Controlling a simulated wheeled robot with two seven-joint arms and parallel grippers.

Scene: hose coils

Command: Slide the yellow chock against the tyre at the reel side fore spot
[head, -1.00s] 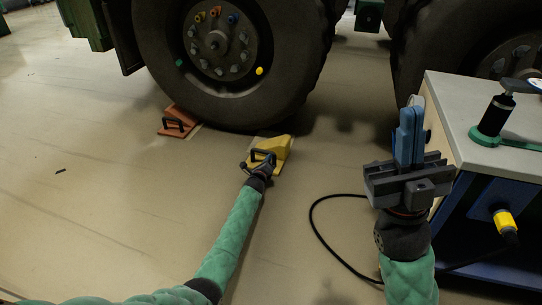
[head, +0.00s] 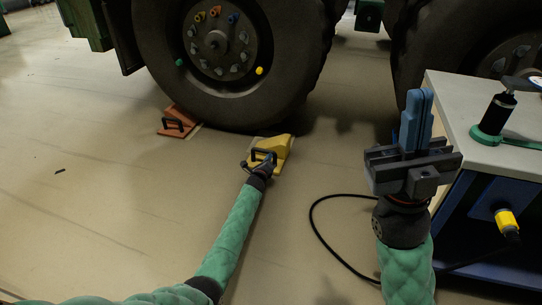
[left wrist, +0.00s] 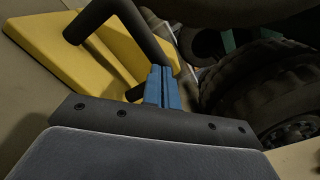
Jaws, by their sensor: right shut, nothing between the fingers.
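The yellow chock (head: 281,147) is a wedge with a black handle, on the floor at the lower right of the big tyre (head: 160,85). Its far end is close to the tread; I cannot tell whether they touch. My left gripper (head: 265,167) is at the handle on the chock's near side. In the left wrist view, the blue fingers (left wrist: 164,88) are close together at the black handle bar, with the yellow chock (left wrist: 40,45) behind. They look shut on the handle. My right gripper (head: 418,122) is shut and empty, raised beside the cart.
An orange chock (head: 178,121) sits at the tyre's lower left. A second tyre (head: 430,50) stands to the right. A cart (head: 490,155) with a dark cylindrical tool on top is at the right. A black cable (head: 318,232) loops over the floor.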

